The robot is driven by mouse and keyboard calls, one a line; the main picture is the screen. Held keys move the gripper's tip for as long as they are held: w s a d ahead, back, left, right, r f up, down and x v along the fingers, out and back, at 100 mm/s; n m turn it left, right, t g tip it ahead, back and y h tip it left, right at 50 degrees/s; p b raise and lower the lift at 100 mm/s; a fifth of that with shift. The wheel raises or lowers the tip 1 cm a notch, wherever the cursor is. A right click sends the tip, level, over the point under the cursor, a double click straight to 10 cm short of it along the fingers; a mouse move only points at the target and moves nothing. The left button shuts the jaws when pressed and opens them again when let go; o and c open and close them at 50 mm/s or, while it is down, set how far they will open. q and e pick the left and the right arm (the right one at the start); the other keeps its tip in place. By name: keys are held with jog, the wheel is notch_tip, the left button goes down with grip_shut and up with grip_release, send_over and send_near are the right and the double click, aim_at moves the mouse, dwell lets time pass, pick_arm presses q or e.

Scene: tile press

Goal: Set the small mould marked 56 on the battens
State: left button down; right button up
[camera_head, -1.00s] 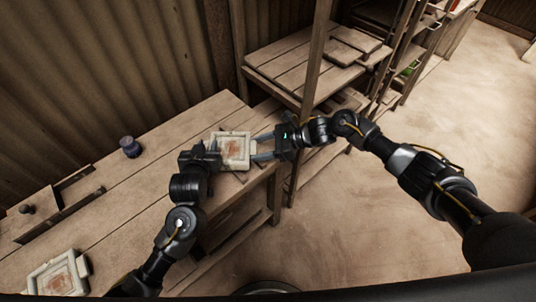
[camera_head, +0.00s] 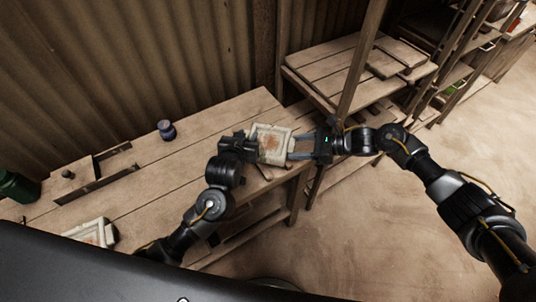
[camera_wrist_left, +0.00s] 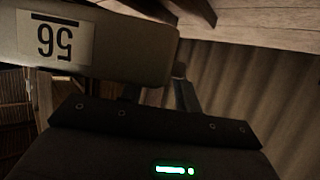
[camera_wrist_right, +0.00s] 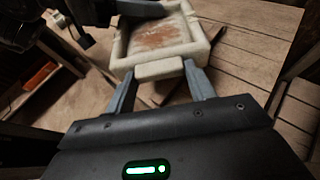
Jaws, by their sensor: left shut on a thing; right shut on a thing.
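The small mould (camera_head: 272,146) is a pale square tray with a rusty-brown patch inside. Its side carries a white label marked 56 (camera_wrist_left: 53,40) in the left wrist view, seen upside down. My left gripper (camera_head: 254,145) is shut on its left side and my right gripper (camera_head: 292,147) on its right side. The right wrist view (camera_wrist_right: 165,70) shows the right fingers gripping a lug on its rim. The mould is at the right end of the bench. I cannot tell its clearance above the top. I cannot pick out the battens with certainty.
The plank bench (camera_head: 205,140) runs along a corrugated wall. A second pale mould (camera_head: 97,233) lies at its near left. A slatted shelf (camera_head: 335,70) with stacked boards stands beyond a post at the right.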

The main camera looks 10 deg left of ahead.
jog(key=shift+f, duration=0.15)
